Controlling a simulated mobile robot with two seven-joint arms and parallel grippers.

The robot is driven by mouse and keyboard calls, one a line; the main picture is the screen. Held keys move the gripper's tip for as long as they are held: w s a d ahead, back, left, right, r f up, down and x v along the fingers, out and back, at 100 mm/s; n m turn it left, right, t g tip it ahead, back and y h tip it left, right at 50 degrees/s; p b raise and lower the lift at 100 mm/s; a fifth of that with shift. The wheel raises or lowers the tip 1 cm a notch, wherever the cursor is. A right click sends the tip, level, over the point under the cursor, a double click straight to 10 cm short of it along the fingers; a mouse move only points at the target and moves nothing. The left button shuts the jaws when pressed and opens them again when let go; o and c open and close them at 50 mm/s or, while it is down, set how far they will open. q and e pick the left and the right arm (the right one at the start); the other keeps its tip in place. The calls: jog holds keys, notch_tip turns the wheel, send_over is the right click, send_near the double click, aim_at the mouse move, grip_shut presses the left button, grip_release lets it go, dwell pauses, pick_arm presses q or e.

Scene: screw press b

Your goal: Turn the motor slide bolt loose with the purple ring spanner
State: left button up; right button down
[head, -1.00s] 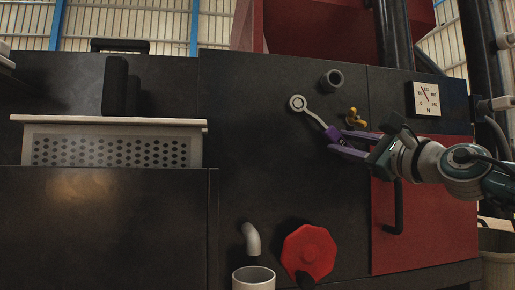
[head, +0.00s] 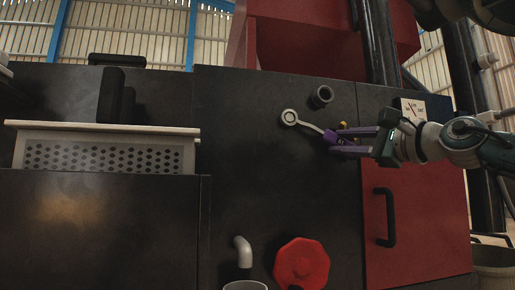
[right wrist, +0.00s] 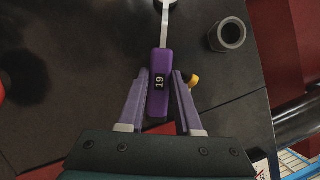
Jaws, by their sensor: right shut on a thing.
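The purple ring spanner (head: 331,136) lies against the dark machine front, its pale ring end (head: 289,117) at upper left and its handle sloping down to the right. A light round centre shows inside the ring, which appears to be around the motor slide bolt; how deep it sits I cannot tell. My right gripper (head: 338,138) is shut on the purple handle from the right. In the right wrist view the handle (right wrist: 160,65), marked 19, lies between the two purple fingers, with the ring cut off at the top edge. My left gripper is not in view.
A dark round socket (head: 320,97) sticks out just right of the ring. A yellow knob (right wrist: 192,80) is close beside my right finger. Below are a red door with a black handle (head: 387,218), a red knob (head: 302,263) and a grey pipe (head: 243,251).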

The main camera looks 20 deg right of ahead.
jog(key=shift+s, duration=0.1)
jog(key=shift+s+a+p, duration=0.1)
jog(key=shift+s+p, duration=0.25)
jog(key=shift+s, duration=0.15)
jog(key=shift+s+r+p, duration=0.15)
jog(key=shift+s+p, duration=0.25)
jog(key=shift+p, duration=0.15)
jog(key=shift+s+a+p, duration=0.25)
jog(key=shift+s+p, duration=0.7)
jog(key=shift+p, duration=0.1)
jog(key=s+p, duration=0.2)
jog(key=p, duration=0.1)
jog(key=shift+a, duration=0.2)
